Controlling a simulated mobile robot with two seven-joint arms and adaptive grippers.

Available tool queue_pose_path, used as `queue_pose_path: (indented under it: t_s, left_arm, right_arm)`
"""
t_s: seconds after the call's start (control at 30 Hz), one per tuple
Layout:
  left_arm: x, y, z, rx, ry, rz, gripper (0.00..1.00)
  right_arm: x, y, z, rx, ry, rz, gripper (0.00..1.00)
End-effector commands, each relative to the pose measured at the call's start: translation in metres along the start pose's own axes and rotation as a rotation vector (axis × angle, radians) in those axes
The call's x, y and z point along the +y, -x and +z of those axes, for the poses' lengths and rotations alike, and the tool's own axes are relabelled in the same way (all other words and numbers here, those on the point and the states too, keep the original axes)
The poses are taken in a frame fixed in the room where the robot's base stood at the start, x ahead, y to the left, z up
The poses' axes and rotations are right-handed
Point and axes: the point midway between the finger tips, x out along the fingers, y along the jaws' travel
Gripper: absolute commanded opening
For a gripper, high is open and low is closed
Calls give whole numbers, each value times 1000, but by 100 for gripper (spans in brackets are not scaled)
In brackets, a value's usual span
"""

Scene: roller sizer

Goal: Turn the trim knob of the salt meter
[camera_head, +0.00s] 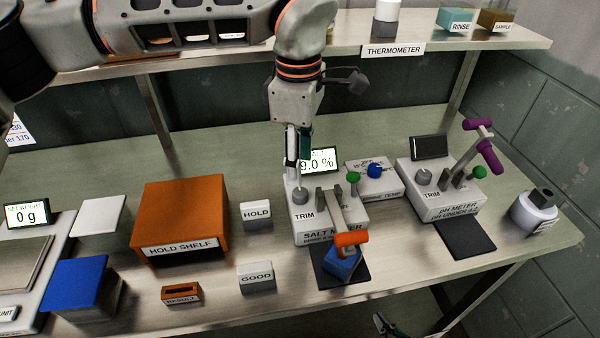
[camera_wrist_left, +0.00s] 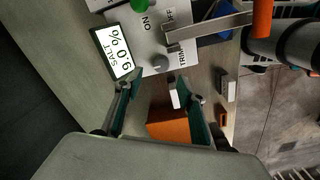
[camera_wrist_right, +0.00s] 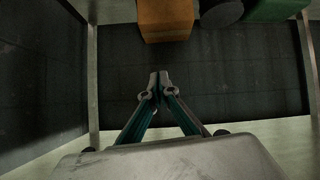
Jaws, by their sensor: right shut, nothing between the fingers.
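The salt meter (camera_head: 316,235) stands at the middle of the bench, its display (camera_head: 318,160) reading 9.0 %. Its grey trim knob (camera_head: 299,196) is on the top by the TRIM label and also shows in the left wrist view (camera_wrist_left: 160,63). My left gripper (camera_head: 297,173) points down just above the knob. In the left wrist view its fingers (camera_wrist_left: 165,87) are apart with nothing between them, and the knob is just beyond the tips; exact clearance is unclear. My right gripper (camera_head: 383,322) is at the bench's front edge; in its wrist view the fingertips (camera_wrist_right: 159,82) meet, empty.
An orange-handled lever (camera_head: 351,239) and a blue block (camera_head: 342,264) are at the meter's front. A green knob (camera_head: 353,178) is to the trim knob's right. The pH meter (camera_head: 446,200) stands further right. The HOLD block (camera_head: 256,214) and orange hold shelf (camera_head: 180,214) are left.

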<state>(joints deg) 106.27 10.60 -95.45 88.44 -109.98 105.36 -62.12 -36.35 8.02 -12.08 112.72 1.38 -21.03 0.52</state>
Motion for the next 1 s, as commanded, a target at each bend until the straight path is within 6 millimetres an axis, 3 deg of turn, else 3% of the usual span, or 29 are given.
queue_pose_path:
  t_s: [0.2, 0.5, 0.87, 0.9, 1.0]
  left_arm:
    - [-1, -31, 0, -1, 0, -6, 40]
    - [-1, -69, 0, -1, 0, -4, 40]
    - [0, -75, 0, 0, 0, -1, 40]
    - [0, -75, 0, 0, 0, -1, 37]
    - [0, -75, 0, 0, 0, -1, 11]
  right_arm:
    - [-7, 6, 18, -31, -5, -9, 0]
    - [-6, 3, 15, -26, -3, -8, 0]
    - [-4, 3, 8, -13, -3, -5, 0]
    - [-4, 3, 8, -13, -3, -5, 0]
    - [-4, 3, 8, -13, -3, -5, 0]
